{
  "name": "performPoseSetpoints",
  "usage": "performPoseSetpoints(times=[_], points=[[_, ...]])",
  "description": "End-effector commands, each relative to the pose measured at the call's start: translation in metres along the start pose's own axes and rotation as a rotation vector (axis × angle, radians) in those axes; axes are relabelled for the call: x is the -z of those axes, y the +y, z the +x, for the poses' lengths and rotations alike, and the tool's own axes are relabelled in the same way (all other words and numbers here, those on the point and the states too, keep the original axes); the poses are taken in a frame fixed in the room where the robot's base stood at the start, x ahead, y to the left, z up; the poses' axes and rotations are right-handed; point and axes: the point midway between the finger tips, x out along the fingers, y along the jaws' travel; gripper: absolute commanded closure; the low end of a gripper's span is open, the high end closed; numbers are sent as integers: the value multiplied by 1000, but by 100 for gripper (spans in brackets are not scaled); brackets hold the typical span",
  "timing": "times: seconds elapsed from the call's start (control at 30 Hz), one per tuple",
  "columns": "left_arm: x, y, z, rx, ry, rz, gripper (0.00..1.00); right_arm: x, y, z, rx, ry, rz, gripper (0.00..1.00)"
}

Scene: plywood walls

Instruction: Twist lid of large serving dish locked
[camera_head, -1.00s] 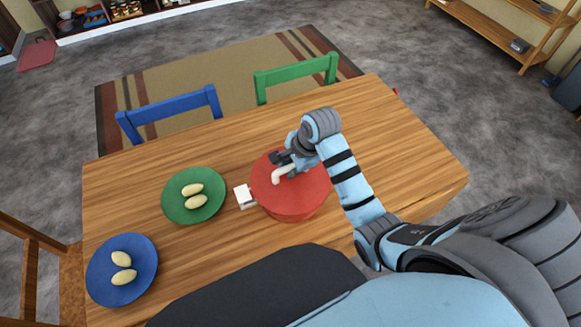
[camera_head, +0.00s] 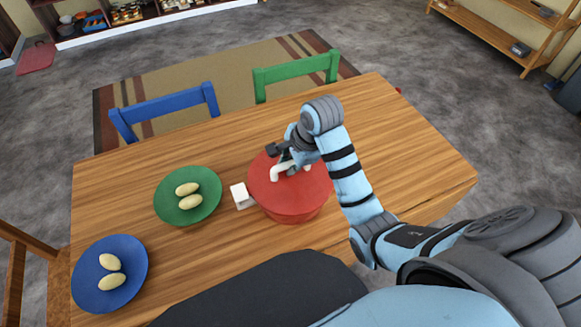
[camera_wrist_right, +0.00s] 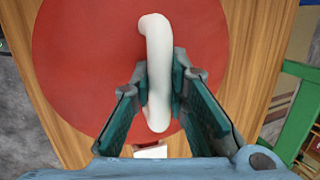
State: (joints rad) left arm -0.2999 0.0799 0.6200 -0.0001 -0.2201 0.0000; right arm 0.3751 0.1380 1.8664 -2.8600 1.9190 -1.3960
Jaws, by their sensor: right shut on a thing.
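The large serving dish (camera_head: 290,213) is round and red and stands on the wooden table, with its red lid (camera_head: 262,192) on top. The lid also shows in the right wrist view (camera_wrist_right: 90,70). A white curved handle (camera_head: 281,171) rises from the lid; it also shows in the right wrist view (camera_wrist_right: 158,50). My right gripper (camera_wrist_right: 160,90) is shut on this handle, with a finger on each side of it. In the head view the right gripper (camera_head: 290,160) is above the lid and partly hides the handle. My left gripper is not in view.
A white block-like part (camera_head: 242,195) sits at the dish's left side. A green plate (camera_head: 165,205) and a blue plate (camera_head: 90,275), each with two pale oval foods, are on the left. Blue (camera_head: 165,107) and green (camera_head: 296,69) chairs stand behind the table.

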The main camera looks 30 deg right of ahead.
Motion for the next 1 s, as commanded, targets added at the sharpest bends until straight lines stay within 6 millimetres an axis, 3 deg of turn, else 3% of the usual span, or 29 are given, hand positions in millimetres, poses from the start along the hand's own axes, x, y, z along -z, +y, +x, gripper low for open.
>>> performPoseSetpoints(times=[0.4, 0.43, 0.57, 1.0], points=[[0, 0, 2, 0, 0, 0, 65, 0, 1, 0, -3, 1, 3, 100], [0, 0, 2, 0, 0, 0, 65, 0, 1, 0, -3, 1, 3, 82], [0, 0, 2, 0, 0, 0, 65, 0, 1, 0, -2, 1, 3, 62], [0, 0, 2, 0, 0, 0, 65, 0, 1, 0, -2, 1, 3, 62]])
